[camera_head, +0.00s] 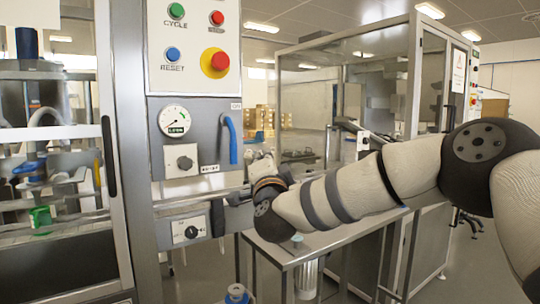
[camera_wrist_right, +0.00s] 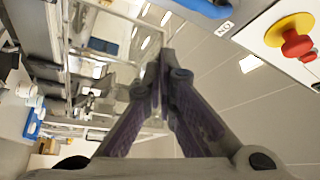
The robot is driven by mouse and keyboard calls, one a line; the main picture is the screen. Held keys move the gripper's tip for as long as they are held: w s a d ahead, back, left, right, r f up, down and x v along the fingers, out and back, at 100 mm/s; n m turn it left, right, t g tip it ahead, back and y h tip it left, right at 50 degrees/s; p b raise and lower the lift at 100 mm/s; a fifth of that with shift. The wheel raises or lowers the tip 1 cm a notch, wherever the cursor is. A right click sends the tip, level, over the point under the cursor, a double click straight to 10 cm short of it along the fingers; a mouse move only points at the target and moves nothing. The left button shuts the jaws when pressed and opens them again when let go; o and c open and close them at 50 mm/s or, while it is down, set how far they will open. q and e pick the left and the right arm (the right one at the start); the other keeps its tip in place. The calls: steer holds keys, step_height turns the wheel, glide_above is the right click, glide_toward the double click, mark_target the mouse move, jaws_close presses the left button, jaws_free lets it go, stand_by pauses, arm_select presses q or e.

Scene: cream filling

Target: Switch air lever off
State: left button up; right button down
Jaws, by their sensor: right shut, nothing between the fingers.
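The blue lever (camera_head: 232,142) is on the grey control panel, right of the gauge, with its handle hanging down. Part of the blue lever (camera_wrist_right: 205,6) also shows at the top edge of the right wrist view, beside a small white label. My left gripper is out of view.
A round gauge (camera_head: 174,121), a grey knob (camera_head: 181,160) and a lower rotary switch box (camera_head: 188,230) are on the panel. The red emergency button (camera_head: 219,61) is above. A metal table (camera_head: 310,246) stands to the right, with a glazed enclosure behind it.

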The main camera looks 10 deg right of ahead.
steer(key=v, duration=0.4)
steer(key=shift+s+a+r, duration=0.15)
steer(key=shift+r, duration=0.25)
